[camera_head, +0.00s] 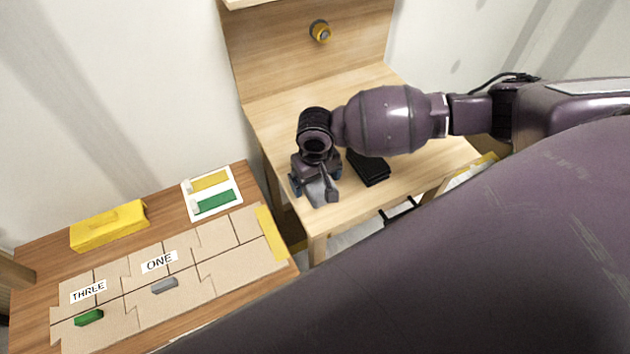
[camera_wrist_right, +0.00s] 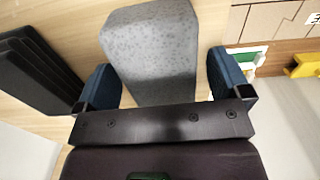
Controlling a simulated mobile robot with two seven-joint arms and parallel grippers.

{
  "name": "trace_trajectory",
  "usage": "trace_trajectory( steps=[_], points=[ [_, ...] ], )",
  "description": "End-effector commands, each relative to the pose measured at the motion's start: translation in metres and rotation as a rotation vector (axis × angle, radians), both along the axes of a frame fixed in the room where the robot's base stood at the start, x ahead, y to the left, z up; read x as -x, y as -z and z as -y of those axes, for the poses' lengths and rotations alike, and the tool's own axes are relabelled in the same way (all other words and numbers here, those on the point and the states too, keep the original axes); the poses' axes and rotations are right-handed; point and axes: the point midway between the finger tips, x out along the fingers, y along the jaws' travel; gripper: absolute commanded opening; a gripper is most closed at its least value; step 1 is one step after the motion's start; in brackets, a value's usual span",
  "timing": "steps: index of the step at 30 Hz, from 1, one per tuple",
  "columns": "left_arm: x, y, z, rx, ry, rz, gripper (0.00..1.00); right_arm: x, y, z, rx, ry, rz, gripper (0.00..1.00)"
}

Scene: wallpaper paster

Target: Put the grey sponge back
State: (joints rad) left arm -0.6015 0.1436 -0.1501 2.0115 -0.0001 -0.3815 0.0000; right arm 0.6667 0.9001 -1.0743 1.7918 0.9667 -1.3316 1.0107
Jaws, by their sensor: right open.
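The grey speckled sponge (camera_wrist_right: 155,50) stands out in the right wrist view, between the two blue fingertips of my right gripper (camera_wrist_right: 165,82). In the head view, my right gripper (camera_head: 315,185) is over the light wooden table (camera_head: 275,115), near its front left corner. There the sponge (camera_head: 318,194) shows partly, the rest hidden by the gripper. The jaws are open, with a gap on the right side of the sponge. My left gripper is not in view.
A black stacked object (camera_head: 368,168) lies close to the right of the gripper.

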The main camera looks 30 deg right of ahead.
Motion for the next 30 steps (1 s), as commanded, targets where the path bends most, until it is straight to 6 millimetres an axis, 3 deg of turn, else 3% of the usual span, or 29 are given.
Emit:
trace_trajectory(
  steps=[1, 3, 13, 25, 30],
  points=[
    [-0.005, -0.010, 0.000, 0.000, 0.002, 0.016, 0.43, -0.003, -0.019, 0.002, -0.001, 0.001, 0.012, 0.95],
    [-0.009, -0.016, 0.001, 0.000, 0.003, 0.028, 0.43, -0.002, -0.033, 0.004, 0.000, 0.001, 0.012, 0.95],
    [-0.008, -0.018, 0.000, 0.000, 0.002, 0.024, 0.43, -0.002, -0.083, 0.006, 0.000, 0.001, 0.008, 0.95],
    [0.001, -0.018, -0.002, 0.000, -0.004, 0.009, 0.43, 0.000, -0.093, 0.004, -0.002, -0.003, 0.005, 0.95],
    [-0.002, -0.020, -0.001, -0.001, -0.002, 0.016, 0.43, 0.017, -0.081, -0.015, -0.043, -0.070, 0.013, 0.95]
  ],
)
